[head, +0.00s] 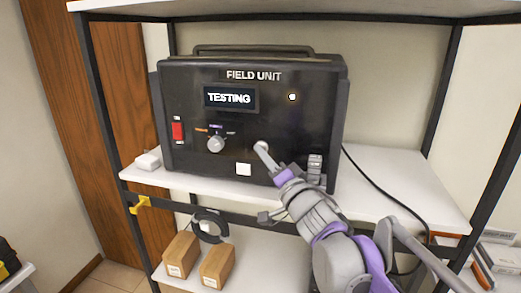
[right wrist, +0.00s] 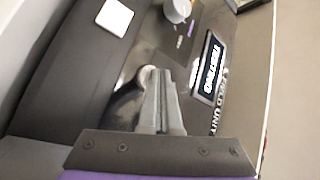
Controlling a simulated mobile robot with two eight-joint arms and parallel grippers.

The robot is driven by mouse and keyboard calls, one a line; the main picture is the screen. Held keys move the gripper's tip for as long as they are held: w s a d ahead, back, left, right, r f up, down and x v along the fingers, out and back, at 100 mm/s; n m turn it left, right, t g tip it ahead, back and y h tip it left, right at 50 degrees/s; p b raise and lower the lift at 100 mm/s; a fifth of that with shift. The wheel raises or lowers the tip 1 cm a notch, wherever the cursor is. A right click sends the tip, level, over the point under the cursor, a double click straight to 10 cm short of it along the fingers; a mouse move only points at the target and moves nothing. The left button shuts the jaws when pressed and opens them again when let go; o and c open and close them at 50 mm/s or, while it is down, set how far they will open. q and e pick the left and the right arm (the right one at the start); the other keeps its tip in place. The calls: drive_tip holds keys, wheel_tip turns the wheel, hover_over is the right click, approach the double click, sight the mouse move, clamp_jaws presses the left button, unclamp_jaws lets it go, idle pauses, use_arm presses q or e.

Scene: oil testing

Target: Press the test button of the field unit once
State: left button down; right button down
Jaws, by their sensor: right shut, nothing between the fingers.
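The field unit (head: 290,140) is a black case with a top handle, standing on the white shelf. Its screen (head: 229,98) reads TESTING, and it also shows in the right wrist view (right wrist: 213,68). My right gripper (head: 264,153) is shut and empty, its tips at the lower middle of the front panel. A pale round part, seemingly the test button (right wrist: 148,73), shows right at the fingertips (right wrist: 158,76) in the right wrist view. The fingers partly hide it, and I cannot tell whether they touch it. My left gripper is not in view.
The panel has a red switch (head: 178,131), a grey knob (head: 216,144), a white square (head: 244,169) and a lit lamp (head: 292,97). A black cable (head: 380,187) runs off to the right. Cardboard boxes (head: 216,266) stand on the lower shelf.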

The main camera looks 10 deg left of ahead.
drive_tip(key=shift+s, duration=0.9)
drive_tip(key=s, duration=0.5)
drive_tip(key=shift+a, duration=0.1)
idle(0.7)
